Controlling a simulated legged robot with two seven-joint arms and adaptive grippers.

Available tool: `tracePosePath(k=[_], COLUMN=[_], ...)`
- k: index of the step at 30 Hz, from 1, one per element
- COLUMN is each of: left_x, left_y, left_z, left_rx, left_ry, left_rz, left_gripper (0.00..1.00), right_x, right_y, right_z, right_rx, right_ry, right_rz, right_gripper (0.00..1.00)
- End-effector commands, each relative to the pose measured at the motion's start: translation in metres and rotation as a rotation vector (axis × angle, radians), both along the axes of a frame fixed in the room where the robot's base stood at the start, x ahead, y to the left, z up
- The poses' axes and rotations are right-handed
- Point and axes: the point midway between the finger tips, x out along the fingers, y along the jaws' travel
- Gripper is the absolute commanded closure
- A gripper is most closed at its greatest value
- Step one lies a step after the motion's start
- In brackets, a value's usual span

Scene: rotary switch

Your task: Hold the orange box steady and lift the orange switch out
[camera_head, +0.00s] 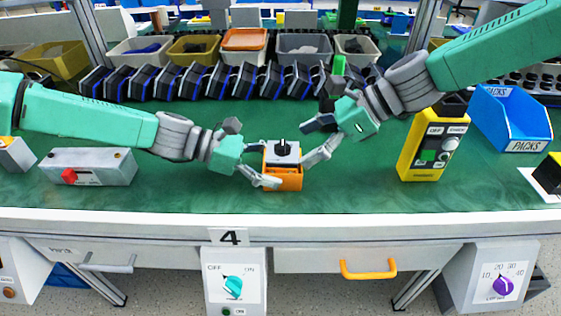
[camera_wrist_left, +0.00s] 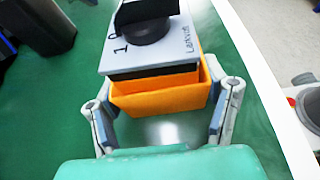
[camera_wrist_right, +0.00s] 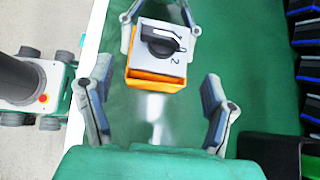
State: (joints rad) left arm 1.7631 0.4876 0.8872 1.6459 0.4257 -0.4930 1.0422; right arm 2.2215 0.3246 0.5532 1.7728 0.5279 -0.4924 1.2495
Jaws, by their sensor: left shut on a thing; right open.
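The orange box (camera_head: 283,183) stands on the green table near its front edge. The switch (camera_head: 283,157), a light grey plate with a black knob, sits in the top of the box; its dark body shows just under the plate in the left wrist view (camera_wrist_left: 153,62). My left gripper (camera_head: 266,167) is shut on the box from the left, with its fingers at the box's sides (camera_wrist_left: 160,98). My right gripper (camera_head: 319,138) is open and empty, to the right of the switch. In the right wrist view, the switch (camera_wrist_right: 163,47) lies beyond and between its fingers.
A yellow control box (camera_head: 432,148) and a blue bin (camera_head: 512,118) stand to the right. A grey box with a red knob (camera_head: 92,167) is at the left. A row of dark units (camera_head: 200,82) and several bins line the back. Table around the box is clear.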

Motion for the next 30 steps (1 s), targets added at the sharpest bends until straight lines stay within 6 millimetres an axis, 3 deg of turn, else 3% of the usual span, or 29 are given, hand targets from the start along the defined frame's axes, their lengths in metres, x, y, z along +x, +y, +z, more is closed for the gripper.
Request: tracePosePath(k=[12,24,28,30], left_x=[0.0,0.0,0.0,0.0], left_y=[0.0,0.0,0.0,0.0], left_z=[0.0,0.0,0.0,0.0], left_rx=[-0.001,-0.001,-0.001,-0.001], left_ry=[0.0,0.0,0.0,0.0], left_rz=[0.0,0.0,0.0,0.0], left_gripper=[0.62,0.62,0.62,0.62], right_x=[0.002,0.002,0.002,0.002], right_y=[0.036,0.04,0.04,0.04], right_z=[-0.031,-0.034,-0.034,-0.034], right_rx=[-0.001,0.0,0.0,0.0], right_ry=[-0.001,-0.001,-0.001,-0.001], right_rz=[0.001,0.001,0.001,0.001], right_gripper=[0.26,0.26,0.65,0.65])
